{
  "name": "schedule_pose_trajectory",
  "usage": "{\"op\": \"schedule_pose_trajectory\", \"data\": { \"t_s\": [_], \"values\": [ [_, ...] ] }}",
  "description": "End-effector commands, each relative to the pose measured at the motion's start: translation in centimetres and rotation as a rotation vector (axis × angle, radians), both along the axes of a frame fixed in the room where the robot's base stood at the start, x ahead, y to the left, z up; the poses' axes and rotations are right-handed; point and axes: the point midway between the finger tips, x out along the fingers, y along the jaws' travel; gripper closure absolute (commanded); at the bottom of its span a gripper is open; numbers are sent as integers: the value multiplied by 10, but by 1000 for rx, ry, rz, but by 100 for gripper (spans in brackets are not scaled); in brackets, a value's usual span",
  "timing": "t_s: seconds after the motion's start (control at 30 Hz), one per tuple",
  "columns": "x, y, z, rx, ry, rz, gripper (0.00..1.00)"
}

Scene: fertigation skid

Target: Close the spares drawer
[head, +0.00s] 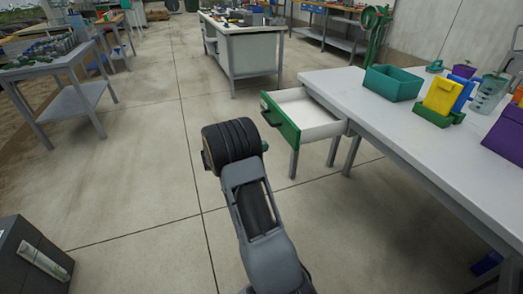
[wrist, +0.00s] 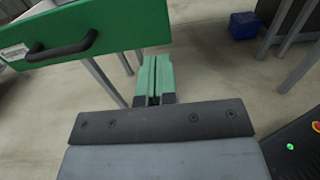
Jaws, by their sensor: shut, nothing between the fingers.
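The spares drawer (head: 302,115) is open, pulled out from the left end of the white table. Its inside looks empty in the head view. Its green front (wrist: 125,28) with a dark bar handle (wrist: 62,46) fills the upper left of the wrist view. The handle also shows in the head view (head: 270,110). My gripper (wrist: 154,78) has green fingers, shut with nothing between them. In the wrist view the fingers are below the drawer front, right of the handle. I cannot tell whether they touch the front. In the head view my wrist mostly hides the gripper.
The white table (head: 400,125) carries a teal bin (head: 392,83), yellow and blue holders (head: 441,96) and a purple bin (head: 505,133). A blue box (wrist: 244,25) lies on the floor. A grey bench (head: 65,70) stands at left. The floor around the drawer is clear.

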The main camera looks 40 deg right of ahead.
Motion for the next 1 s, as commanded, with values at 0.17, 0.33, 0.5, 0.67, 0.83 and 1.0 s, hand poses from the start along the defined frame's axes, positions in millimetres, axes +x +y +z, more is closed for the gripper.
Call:
{"op": "schedule_pose_trajectory", "data": {
  "t_s": [0.17, 0.33, 0.5, 0.67, 0.83, 1.0],
  "values": [
    [-15, -34, -3, 1, -1, -5, 100],
    [-26, -61, -2, 0, -2, -3, 100],
    [-34, -81, -2, 1, -3, -2, 100],
    [-38, -93, -1, 1, -1, -1, 100],
    [-40, -97, 0, 1, -2, 1, 100],
    [-40, -97, 0, 2, -1, 1, 100]
  ]
}}
